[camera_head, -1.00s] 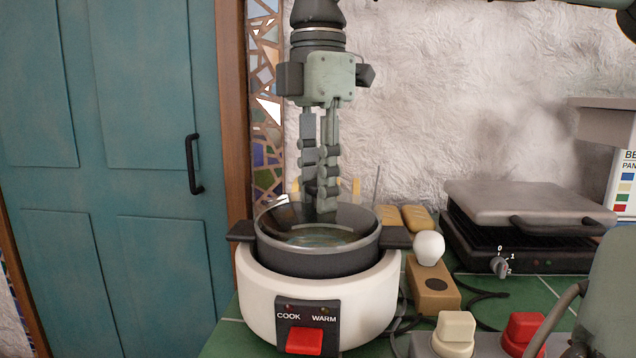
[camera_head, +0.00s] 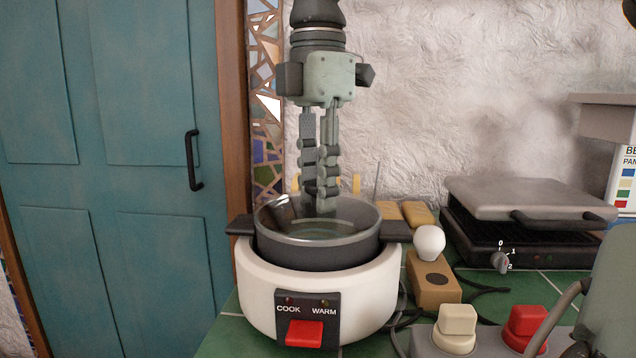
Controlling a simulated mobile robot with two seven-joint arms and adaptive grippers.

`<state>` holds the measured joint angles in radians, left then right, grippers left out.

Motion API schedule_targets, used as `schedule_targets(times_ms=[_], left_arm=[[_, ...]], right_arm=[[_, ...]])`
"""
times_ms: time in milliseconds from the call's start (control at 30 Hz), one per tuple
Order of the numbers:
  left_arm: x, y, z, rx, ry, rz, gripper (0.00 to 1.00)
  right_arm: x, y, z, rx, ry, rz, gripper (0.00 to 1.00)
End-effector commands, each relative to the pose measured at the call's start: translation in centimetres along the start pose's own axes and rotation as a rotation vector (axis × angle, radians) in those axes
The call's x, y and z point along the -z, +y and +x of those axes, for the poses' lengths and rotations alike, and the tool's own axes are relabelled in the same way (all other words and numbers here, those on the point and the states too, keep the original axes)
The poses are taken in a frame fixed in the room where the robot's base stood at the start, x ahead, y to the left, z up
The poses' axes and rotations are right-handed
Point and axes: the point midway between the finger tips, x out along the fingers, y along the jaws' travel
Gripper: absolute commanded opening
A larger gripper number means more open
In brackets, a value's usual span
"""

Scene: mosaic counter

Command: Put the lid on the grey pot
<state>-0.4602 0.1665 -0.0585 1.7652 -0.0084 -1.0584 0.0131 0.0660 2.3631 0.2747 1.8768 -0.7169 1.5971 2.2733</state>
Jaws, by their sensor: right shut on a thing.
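The grey pot (camera_head: 318,256) is dark, with two side handles, and sits in a white cooker (camera_head: 258,298) with a red switch. The clear glass lid (camera_head: 335,232) lies nearly level at the pot's rim. I cannot tell whether it touches the rim all the way round. My right gripper (camera_head: 320,205) points straight down above the pot, its fingers shut on the lid near its middle. The part between the fingertips is hidden. My left gripper is not in view.
A wooden block with a white round knob (camera_head: 430,243) stands close to the pot's right handle. Cream (camera_head: 456,322) and red (camera_head: 526,325) buttons are at the front right. A blue door (camera_head: 150,120) is left.

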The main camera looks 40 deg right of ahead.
Motion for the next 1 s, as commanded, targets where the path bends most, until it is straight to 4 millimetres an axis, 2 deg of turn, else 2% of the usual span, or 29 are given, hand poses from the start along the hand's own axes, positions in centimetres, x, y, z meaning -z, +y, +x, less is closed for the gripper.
schedule_targets(times_ms=[100,133,300,533,700,1000], left_arm=[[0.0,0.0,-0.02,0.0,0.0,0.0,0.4],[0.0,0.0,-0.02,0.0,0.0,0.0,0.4],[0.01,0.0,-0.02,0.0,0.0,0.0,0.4],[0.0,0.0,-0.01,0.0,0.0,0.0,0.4],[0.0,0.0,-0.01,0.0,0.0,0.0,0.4],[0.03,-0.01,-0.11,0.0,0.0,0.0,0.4]], right_arm=[[0.0,0.01,-0.03,0.0,0.0,0.0,0.0],[0.0,0.01,-0.03,0.0,0.0,0.0,0.28],[-0.01,0.0,-0.02,0.0,0.0,0.0,0.49],[-0.01,0.0,0.0,0.001,0.0,0.0,0.51],[-0.02,-0.01,0.02,0.001,0.0,0.0,0.72],[-0.02,0.0,-0.1,0.001,0.0,0.0,0.72]])
